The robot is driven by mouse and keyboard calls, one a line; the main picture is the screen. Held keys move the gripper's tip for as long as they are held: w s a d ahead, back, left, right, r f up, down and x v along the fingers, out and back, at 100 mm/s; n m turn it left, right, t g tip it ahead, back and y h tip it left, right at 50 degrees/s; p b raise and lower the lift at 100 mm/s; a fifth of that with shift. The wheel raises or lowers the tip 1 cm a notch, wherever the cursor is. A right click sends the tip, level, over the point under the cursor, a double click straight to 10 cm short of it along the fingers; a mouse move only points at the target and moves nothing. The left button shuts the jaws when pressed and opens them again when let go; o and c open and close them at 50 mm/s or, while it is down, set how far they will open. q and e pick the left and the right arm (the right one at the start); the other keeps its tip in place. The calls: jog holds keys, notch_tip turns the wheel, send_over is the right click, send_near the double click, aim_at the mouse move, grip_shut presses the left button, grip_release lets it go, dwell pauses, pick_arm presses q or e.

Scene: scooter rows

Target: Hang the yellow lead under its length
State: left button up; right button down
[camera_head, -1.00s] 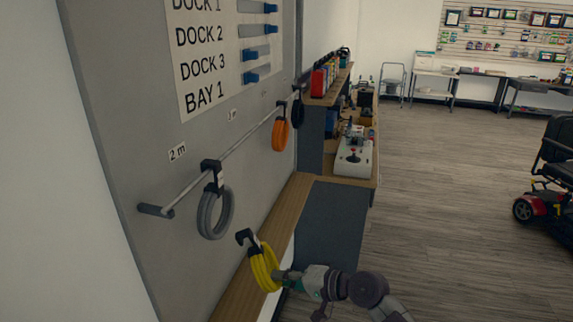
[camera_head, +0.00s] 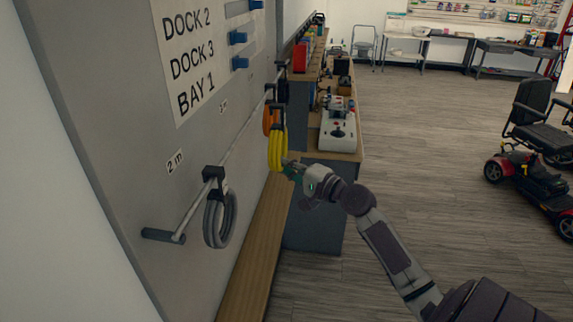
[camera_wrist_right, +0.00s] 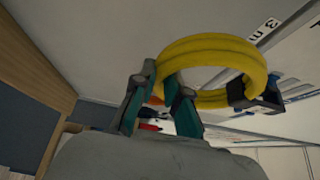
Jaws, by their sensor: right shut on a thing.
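The yellow lead (camera_head: 277,150) is a coil with a black hook (camera_head: 277,113) at its top. My right gripper (camera_head: 290,170) is shut on the coil's lower right side and holds it upright beside the rail (camera_head: 196,205). In the right wrist view the coil (camera_wrist_right: 210,44) passes between the fingers of my gripper (camera_wrist_right: 160,88), and its hook (camera_wrist_right: 256,98) is to the right, near the "3 m" label (camera_wrist_right: 263,30). I cannot tell whether the hook touches the rail. The "3 m" label (camera_head: 223,106) also shows on the wall panel. My left gripper is out of view.
A grey lead (camera_head: 221,222) hangs near the "2 m" label (camera_head: 175,162) at the rail's near end. An orange lead (camera_head: 267,121) hangs partly hidden behind the yellow one. A wooden ledge (camera_head: 252,262) runs below. A bench with a control box (camera_head: 338,130) stands beyond.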

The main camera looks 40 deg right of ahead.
jog(key=shift+w+a+r, duration=0.2)
jog(key=shift+w+a, duration=0.05)
jog(key=shift+w, duration=0.05)
jog(key=shift+w+a+p, duration=0.2)
jog(key=shift+w+p, duration=0.1)
jog(key=shift+w+a+f+p, duration=0.1)
jog(key=shift+w+a+p, duration=0.2)
jog(key=shift+w+a, duration=0.25)
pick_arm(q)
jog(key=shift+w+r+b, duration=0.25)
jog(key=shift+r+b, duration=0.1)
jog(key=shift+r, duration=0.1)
pick_arm(e)
jog(key=shift+w+a+f, duration=0.6)
jog(key=shift+w, duration=0.2)
jog(key=shift+w+a+f, duration=0.55)
jog(key=shift+w+a, duration=0.05)
jog(key=shift+w, duration=0.15)
